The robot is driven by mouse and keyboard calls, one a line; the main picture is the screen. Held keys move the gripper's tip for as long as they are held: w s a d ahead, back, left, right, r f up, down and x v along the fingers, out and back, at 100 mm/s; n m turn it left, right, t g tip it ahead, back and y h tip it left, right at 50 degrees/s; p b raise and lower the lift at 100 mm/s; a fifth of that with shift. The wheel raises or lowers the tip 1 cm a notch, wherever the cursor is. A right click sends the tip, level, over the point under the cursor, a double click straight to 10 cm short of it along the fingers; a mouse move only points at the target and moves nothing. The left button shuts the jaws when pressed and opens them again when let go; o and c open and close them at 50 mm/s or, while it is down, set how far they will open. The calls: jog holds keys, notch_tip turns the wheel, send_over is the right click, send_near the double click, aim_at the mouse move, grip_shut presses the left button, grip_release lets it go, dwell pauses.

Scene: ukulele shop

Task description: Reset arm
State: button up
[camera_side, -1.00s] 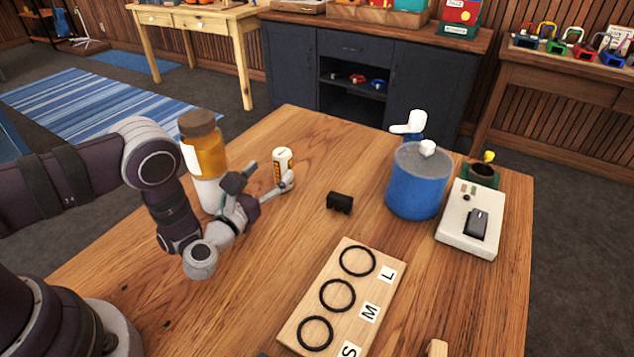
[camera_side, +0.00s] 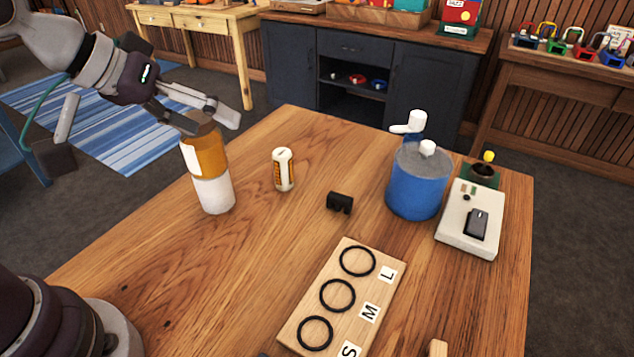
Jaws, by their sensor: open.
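My gripper (camera_side: 214,119) is raised at the upper left, pointing right, with its fingers apart and nothing between them that I can make out. Its fingers overlap the brown lid of an orange and white bottle (camera_side: 209,172) in the picture; I cannot tell how close they are in depth. The bottle stands upright on the wooden table (camera_side: 262,240).
A small black block (camera_side: 340,202) lies mid-table. A blue container (camera_side: 416,182) and a pale device (camera_side: 470,222) stand at the right. A board with black rings marked S, M, L (camera_side: 311,302) lies in front. Table around the can is clear.

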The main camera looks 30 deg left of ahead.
jog(key=s+a+m+g+y, duration=0.2)
jog(key=s+a, duration=0.3)
jog(key=s, duration=0.4)
jog(key=shift+f+m+y, duration=0.2)
jog(key=shift+m+y, duration=0.1)
